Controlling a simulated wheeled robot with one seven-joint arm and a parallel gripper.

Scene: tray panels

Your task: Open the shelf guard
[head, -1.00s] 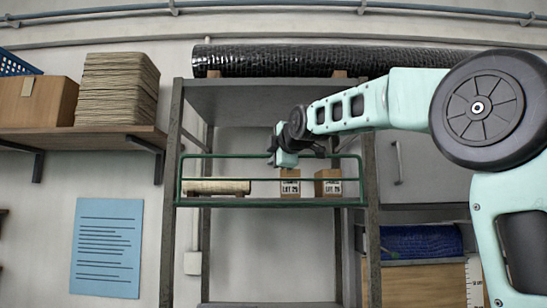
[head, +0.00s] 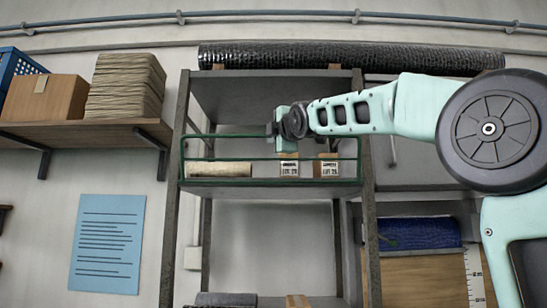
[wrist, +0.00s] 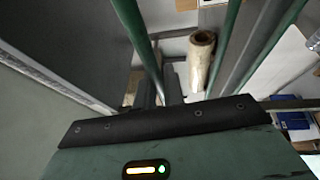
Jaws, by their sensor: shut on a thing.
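The shelf guard is a green barred frame (head: 240,183) across the front of the middle shelf, standing upright in front of the goods in the head view. My gripper (head: 271,135) is at the middle of its top bar and shut on it. In the wrist view my gripper's fingers (wrist: 165,92) are at the end of a green bar (wrist: 140,40), partly hidden by the dark gripper body. More green bars of the guard (wrist: 225,47) run alongside. Behind the guard are a beige roll (head: 219,169), also seen in the wrist view (wrist: 201,52), and two small brown boxes (head: 289,165) (head: 327,165).
Grey posts (head: 176,200) flank the shelf. A black roll (head: 300,56) lies on top of the rack. A wall shelf at left holds a cardboard box (head: 44,98) and a paper stack (head: 125,86). A blue roll (head: 418,232) lies at lower right. Open space lies below the guard.

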